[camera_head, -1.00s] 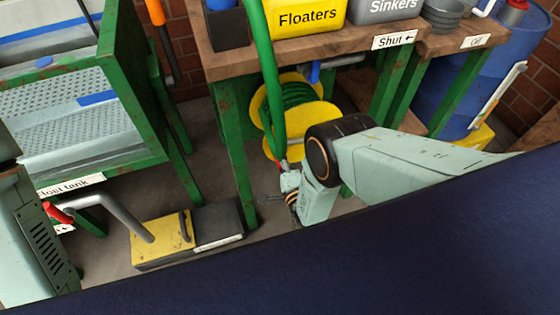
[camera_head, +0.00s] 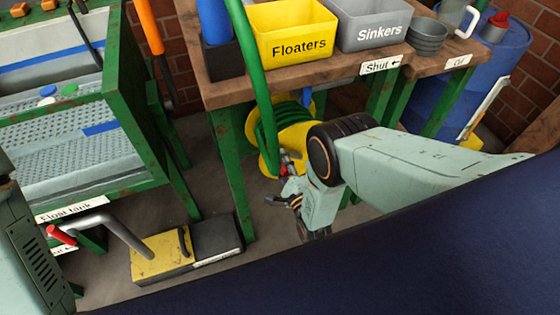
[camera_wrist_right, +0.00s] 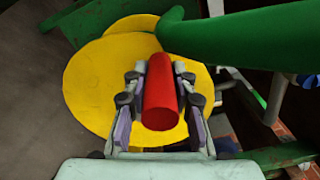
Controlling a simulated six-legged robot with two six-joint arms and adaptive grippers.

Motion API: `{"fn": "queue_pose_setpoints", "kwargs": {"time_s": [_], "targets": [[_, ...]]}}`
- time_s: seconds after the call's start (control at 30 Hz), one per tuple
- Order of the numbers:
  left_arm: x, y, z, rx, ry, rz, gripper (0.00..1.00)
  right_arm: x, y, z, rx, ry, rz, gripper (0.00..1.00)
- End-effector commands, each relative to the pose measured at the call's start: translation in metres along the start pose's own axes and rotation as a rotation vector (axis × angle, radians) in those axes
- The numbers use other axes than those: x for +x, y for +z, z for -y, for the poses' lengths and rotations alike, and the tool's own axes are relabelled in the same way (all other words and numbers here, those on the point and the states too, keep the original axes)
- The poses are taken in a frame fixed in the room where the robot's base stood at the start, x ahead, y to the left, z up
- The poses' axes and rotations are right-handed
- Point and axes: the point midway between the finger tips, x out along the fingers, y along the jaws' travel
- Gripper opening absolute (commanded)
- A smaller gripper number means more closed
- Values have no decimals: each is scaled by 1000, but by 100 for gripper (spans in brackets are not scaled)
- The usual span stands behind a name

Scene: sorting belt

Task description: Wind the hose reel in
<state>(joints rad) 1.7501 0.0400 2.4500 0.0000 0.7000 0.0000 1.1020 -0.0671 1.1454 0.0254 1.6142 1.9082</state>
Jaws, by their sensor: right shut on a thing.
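The hose reel (camera_head: 257,152) has yellow side discs and green hose wound between them, and sits under the wooden bench. The green hose (camera_head: 251,62) runs from the reel up past the bench's front edge. My right gripper (camera_head: 285,172) is at the reel's front side. In the right wrist view my right gripper (camera_wrist_right: 158,105) is shut on a red cylindrical handle (camera_wrist_right: 161,101), which stands out in front of the yellow disc (camera_wrist_right: 95,95). In the head view my arm partly hides the reel. My left gripper is not in view.
The wooden bench (camera_head: 225,92) carries a yellow Floaters bin (camera_head: 291,28) and a grey Sinkers bin (camera_head: 371,22). A green-framed float tank (camera_head: 135,118) stands left. A yellow and black pedal box (camera_head: 162,257) is on the floor. A blue barrel (camera_head: 500,65) stands right.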

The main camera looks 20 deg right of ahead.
Motion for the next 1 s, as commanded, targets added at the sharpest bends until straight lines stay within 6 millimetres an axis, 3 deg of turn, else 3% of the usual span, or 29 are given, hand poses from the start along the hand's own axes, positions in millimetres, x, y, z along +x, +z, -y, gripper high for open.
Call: {"fn": "queue_pose_setpoints", "kwargs": {"time_s": [0.33, 0.37, 0.6, 1.0], "targets": [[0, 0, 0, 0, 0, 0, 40, 1, -2, 2, -4, -6, -3, 0], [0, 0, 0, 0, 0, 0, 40, 1, -2, 2, -4, -6, -3, 27], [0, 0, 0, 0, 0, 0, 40, 1, -1, 1, -3, -3, -1, 48], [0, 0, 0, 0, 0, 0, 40, -7, -1, -1, -2, 3, -1, 49]]}}
